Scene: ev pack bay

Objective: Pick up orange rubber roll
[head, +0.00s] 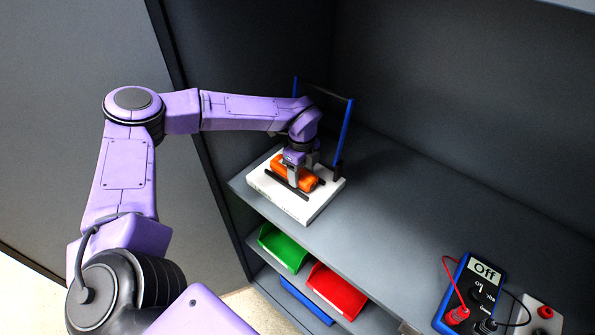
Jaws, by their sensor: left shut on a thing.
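The orange rubber roll (307,181) lies on a white block-like base (265,187) with dark strips, on the grey shelf near its left end. My left gripper (297,172) reaches in from above and is shut on the roll. The gripper hides the roll's middle. I cannot tell whether the roll still touches the base. My right gripper is not in view.
Blue posts (345,138) with a dark crossbar stand behind the white base. A blue multimeter (468,290) reading "Off" lies front right, beside a box with a red button (545,312). Green (283,247) and red (337,291) bins sit below. The shelf's middle (420,210) is clear.

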